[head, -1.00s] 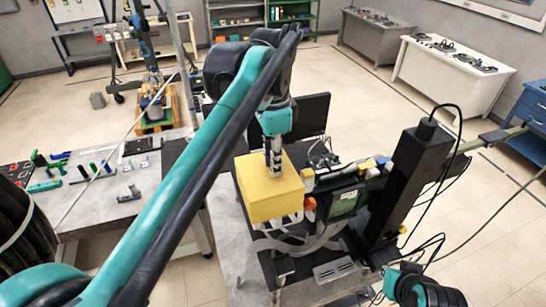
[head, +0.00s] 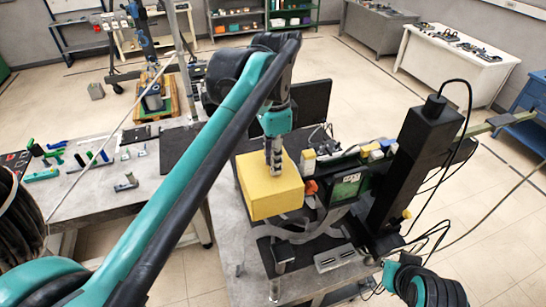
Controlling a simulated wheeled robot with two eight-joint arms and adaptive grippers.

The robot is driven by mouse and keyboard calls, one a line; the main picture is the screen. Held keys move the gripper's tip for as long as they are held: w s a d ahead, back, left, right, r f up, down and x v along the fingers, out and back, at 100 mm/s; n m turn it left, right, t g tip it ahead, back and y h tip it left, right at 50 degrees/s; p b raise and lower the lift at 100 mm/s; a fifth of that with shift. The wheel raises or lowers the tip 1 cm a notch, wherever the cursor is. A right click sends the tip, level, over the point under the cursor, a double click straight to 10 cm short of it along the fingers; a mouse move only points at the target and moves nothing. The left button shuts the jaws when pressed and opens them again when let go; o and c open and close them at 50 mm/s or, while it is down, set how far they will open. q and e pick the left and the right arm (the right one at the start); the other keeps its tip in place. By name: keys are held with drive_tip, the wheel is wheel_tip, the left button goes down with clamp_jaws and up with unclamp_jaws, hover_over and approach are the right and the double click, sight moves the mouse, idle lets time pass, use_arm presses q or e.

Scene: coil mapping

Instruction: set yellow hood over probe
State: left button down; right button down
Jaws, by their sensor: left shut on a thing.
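The yellow hood (head: 272,196) is a box-shaped cover in the middle of the head view. My left gripper (head: 275,165) is above it, shut on the top of the hood. The hood hangs over the near left part of the equipment on the grey workbench. The probe cannot be made out; the hood and my left arm may hide it. My right arm shows only at the bottom right, and its gripper is not in view.
A tall black column (head: 420,155) with cables stands right of the hood. A green circuit board (head: 345,188) is close by the hood's right side. A black monitor (head: 308,105) stands behind. A second bench with tools (head: 100,190) is at the left.

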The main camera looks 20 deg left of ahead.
use_arm(q)
drive_tip(key=shift+f, duration=0.1)
idle(0.7)
drive_tip(key=c, duration=1.2)
unclamp_jaws()
